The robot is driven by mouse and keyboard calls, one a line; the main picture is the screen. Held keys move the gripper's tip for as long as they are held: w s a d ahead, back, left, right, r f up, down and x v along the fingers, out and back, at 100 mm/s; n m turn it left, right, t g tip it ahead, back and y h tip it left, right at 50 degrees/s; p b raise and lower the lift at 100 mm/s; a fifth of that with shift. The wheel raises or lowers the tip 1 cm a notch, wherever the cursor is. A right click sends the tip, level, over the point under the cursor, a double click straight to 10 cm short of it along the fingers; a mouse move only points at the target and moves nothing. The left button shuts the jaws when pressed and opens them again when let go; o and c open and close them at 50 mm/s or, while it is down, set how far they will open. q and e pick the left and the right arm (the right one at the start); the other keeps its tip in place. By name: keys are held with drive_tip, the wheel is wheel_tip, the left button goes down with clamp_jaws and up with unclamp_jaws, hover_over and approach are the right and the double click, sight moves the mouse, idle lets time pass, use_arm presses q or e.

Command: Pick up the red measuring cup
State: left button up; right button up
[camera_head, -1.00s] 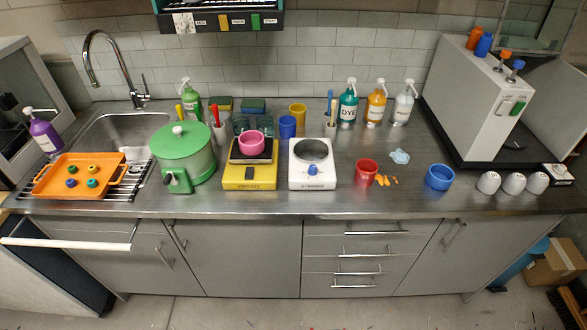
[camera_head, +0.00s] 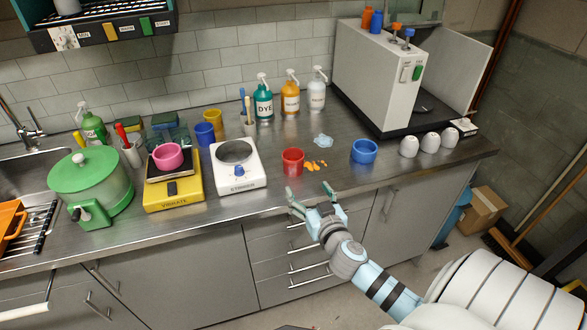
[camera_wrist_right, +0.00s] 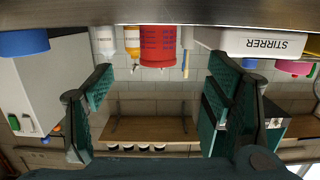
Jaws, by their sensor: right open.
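The red measuring cup (camera_head: 293,162) stands upright on the steel counter near its front edge, right of the white stirrer. In the right wrist view, which is upside down, the cup (camera_wrist_right: 163,45) shows beyond the gap between my fingers, with dark markings on its side. My right gripper (camera_head: 311,192) is open and empty in front of the counter edge, just short of the cup. Its green finger pads (camera_wrist_right: 160,95) are spread wide in the wrist view. My left gripper is not in view.
Orange spots (camera_head: 315,166) and a pale blue puddle (camera_head: 323,141) lie right of the cup. The stirrer (camera_head: 238,166) is at left, and pump bottles (camera_head: 290,97) stand behind. The counter edge (camera_head: 345,190) is close to my right gripper.

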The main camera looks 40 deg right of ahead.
sight(296, 170)
drive_tip(key=x, duration=0.7)
drive_tip(key=shift+s+f, duration=0.1)
drive_tip(key=shift+f, duration=0.05)
drive_tip(key=x, duration=0.4)
drive_tip(key=shift+d, duration=0.15)
drive_tip(key=shift+w+d, duration=0.1)
drive_tip(key=shift+w, duration=0.35)
drive_tip(key=c, duration=1.3)
drive_tip(key=shift+p, duration=0.3)
